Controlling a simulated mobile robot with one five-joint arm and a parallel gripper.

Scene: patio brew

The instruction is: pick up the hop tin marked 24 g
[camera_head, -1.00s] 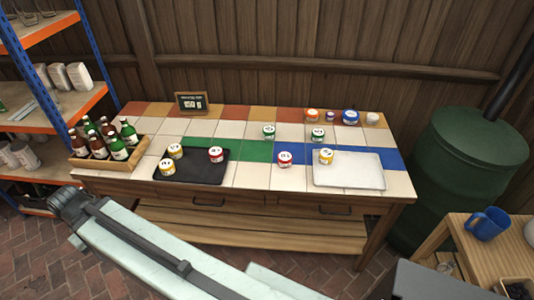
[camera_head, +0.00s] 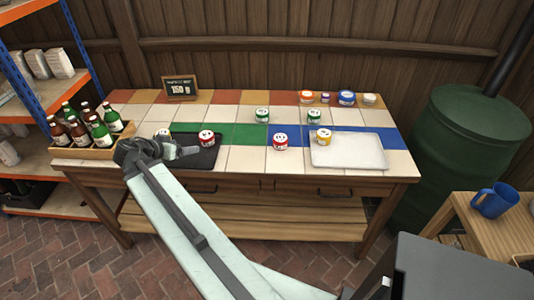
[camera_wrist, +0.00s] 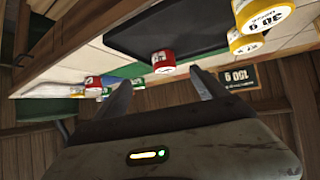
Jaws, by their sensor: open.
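Several hop tins stand on the tiled table; their marks are too small to read in the head view. Another red tin (camera_head: 280,140), a yellow tin (camera_head: 324,135) and two green tins (camera_head: 262,115) (camera_head: 314,116) stand to the right. My gripper (camera_head: 192,152) is open over the tray's left part. In the wrist view, a red tin (camera_wrist: 162,63) lies beyond the fingers (camera_wrist: 164,92), and a yellow tin (camera_wrist: 262,17) seems marked 30 g. I cannot make out 24 g.
A sign (camera_head: 180,88) reading 150 g stands at the table's back left. A bottle crate (camera_head: 88,140) is left of the tray. A pale tray (camera_head: 348,152) lies at right. Small jars (camera_head: 346,97) line the back edge. A green barrel (camera_head: 460,150) stands right.

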